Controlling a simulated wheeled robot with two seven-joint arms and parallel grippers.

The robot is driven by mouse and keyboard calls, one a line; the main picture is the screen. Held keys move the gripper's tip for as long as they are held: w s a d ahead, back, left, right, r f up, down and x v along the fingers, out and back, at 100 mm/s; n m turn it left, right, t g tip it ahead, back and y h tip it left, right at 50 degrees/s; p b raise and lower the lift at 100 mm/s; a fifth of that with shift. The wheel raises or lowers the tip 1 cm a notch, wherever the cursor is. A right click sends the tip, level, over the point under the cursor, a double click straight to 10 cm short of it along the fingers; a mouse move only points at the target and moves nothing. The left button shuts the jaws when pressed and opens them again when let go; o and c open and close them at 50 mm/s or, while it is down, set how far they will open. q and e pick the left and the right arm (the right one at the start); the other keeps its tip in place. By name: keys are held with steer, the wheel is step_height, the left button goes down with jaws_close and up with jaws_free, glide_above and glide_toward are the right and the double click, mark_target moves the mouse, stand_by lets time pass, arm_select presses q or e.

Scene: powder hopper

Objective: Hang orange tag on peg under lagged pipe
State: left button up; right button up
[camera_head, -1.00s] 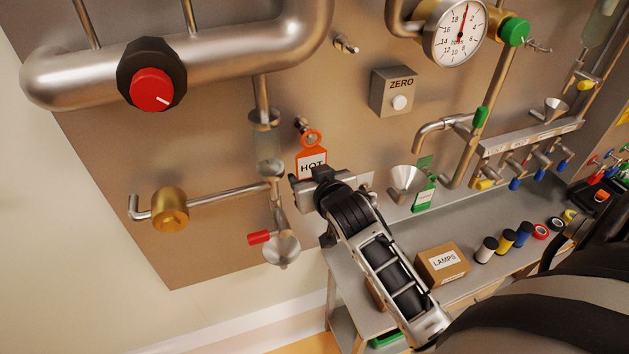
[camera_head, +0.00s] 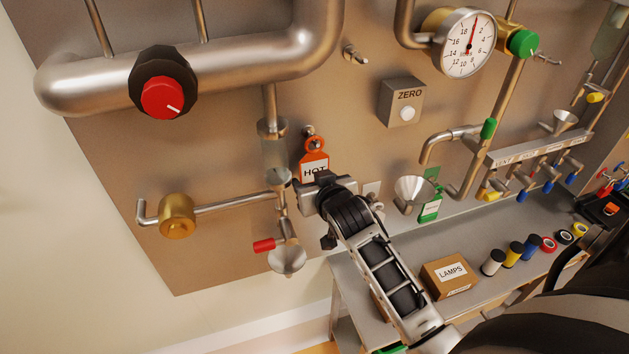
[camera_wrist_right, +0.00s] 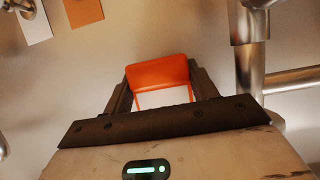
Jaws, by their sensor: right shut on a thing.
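The orange tag (camera_head: 314,147), with a white panel reading HOT, is upright in front of the wall panel. My right gripper (camera_head: 318,182) is shut on its lower part. The right wrist view shows the tag (camera_wrist_right: 160,75) between the two fingers. A short metal peg (camera_head: 308,131) on the panel shows at the tag's ring end, below the thick silver pipe (camera_head: 230,55). Ring and peg overlap in the head view; I cannot tell whether the ring is around the peg or in front of it. My left gripper is not in view.
A sight glass line (camera_head: 274,155) runs close left of the tag. A steel funnel (camera_head: 413,190) and a green tag (camera_head: 430,207) are to the right. Another peg (camera_head: 355,54) is higher up. A bench below holds a LAMPS box (camera_head: 449,272) and several tape rolls.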

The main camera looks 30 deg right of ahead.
steer(key=o, duration=1)
steer(key=shift+s, duration=0.15)
steer(key=b+v, duration=0.1)
steer(key=v, duration=1.4)
steer(key=shift+s+a+r, duration=0.15)
steer(key=shift+s+a, duration=0.05)
steer(key=shift+s, duration=0.15)
steer(key=s+a+f+n+g+y, duration=0.1)
steer(key=s+a+f+y, duration=0.1)
steer(key=a+f, duration=0.2)
steer(key=s+a+f+n+g+y, duration=0.1)
steer(key=s+a+f+n, duration=0.1)
steer(key=f, duration=0.8)
steer(key=s+a+f+n+g+y, duration=0.1)
steer(key=s+a+f+n+y, duration=0.1)
steer(key=s+a+f, duration=0.2)
steer(key=shift+a+f+y, duration=0.15)
steer(key=shift+a+f, duration=0.25)
steer(key=shift+f, duration=0.35)
steer(key=shift+a+f+y, duration=0.15)
steer(key=shift+a+f, duration=0.25)
steer(key=shift+f, duration=0.3)
steer(key=shift+w, duration=0.1)
